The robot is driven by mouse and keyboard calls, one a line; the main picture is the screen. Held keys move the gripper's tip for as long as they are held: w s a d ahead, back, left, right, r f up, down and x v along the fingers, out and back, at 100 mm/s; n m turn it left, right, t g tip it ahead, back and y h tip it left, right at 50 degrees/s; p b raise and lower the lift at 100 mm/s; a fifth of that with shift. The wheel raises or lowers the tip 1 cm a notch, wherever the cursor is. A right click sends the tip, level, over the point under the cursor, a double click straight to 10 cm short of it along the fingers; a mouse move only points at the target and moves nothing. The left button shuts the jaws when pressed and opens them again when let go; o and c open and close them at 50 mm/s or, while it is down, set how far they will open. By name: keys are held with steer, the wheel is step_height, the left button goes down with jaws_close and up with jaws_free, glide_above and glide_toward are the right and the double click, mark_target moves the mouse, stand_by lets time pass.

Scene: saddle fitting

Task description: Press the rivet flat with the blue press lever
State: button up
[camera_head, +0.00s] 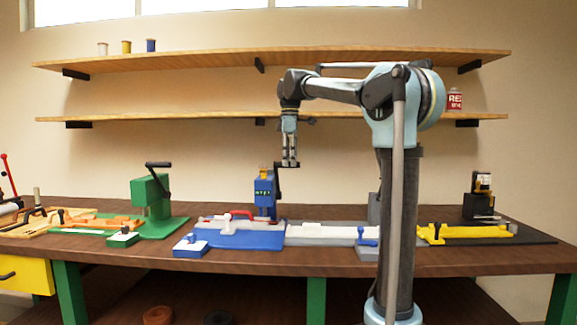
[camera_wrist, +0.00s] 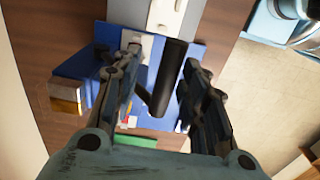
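The blue press (camera_head: 265,192) stands upright at the back of the bench, and its blue body also shows in the wrist view (camera_wrist: 75,68). Its black lever (camera_head: 279,178) rises at the press's right side. The lever's dark round grip (camera_wrist: 168,78) shows between my two fingers in the wrist view. My gripper (camera_head: 290,163) points down at the lever's top end. In the wrist view my gripper (camera_wrist: 160,65) has its fingers apart, one on each side of the grip, with gaps visible. I cannot make out the rivet.
A blue fixture (camera_head: 250,240) with a red handle lies in front of the press, with a grey fixture (camera_head: 320,237) to its right. A green press (camera_head: 150,195) stands left and a yellow clamp fixture (camera_head: 465,231) right. A wooden shelf (camera_head: 200,117) runs behind my arm.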

steer(key=shift+r, duration=1.9)
steer(key=shift+s, duration=0.1)
